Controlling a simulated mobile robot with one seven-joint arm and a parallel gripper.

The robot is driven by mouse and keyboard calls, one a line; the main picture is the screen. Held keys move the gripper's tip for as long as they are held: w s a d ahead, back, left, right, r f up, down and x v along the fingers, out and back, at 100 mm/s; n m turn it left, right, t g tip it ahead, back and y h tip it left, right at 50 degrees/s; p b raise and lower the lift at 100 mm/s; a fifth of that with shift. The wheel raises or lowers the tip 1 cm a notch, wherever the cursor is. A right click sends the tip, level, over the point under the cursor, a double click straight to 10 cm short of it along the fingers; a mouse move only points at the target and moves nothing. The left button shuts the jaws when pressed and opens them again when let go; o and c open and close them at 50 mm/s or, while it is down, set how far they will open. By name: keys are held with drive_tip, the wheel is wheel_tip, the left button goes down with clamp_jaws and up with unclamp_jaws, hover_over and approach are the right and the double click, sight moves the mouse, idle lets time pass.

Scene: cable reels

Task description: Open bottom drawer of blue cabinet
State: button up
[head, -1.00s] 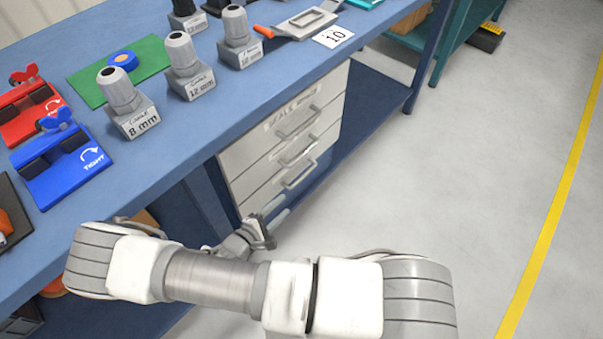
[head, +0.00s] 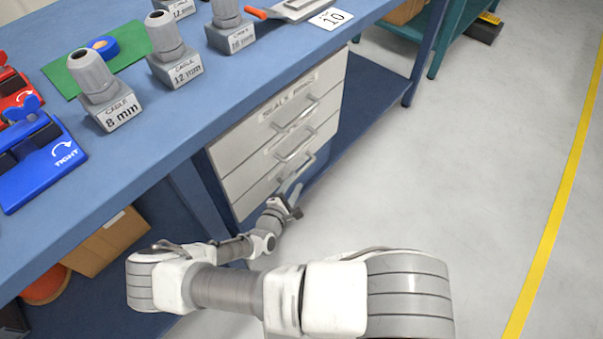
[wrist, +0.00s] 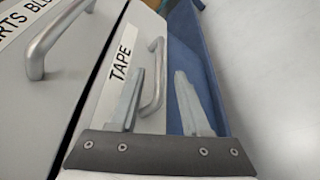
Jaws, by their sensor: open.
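The blue cabinet is a blue workbench (head: 150,120) with a bank of pale grey drawers under its top. The bottom drawer (head: 250,202) looks shut. In the wrist view its front (wrist: 112,100) carries a TAPE label (wrist: 120,60) and a curved metal handle (wrist: 157,92). My gripper (head: 294,201) is low in front of this drawer, beside the handle. In the wrist view my gripper (wrist: 159,72) is open, with the handle appearing between its two fingers. I cannot tell whether the fingertips reach around it or touch it.
The middle drawer handle (wrist: 45,45) is close on the left in the wrist view. A blue lower shelf (head: 372,95) runs beside the drawers. Several cable blocks (head: 110,105) and a blue clamp (head: 40,165) stand on the bench top. The grey floor (head: 450,180) on the right is clear.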

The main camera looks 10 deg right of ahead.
sight(299, 175)
drive_tip(key=b+x, duration=0.1)
drive_tip(key=x, duration=0.5)
drive_tip(key=shift+w+d+f, duration=0.1)
drive_tip(key=shift+w+d, duration=0.05)
drive_tip(key=shift+w, duration=0.1)
clamp_jaws()
idle(1.2)
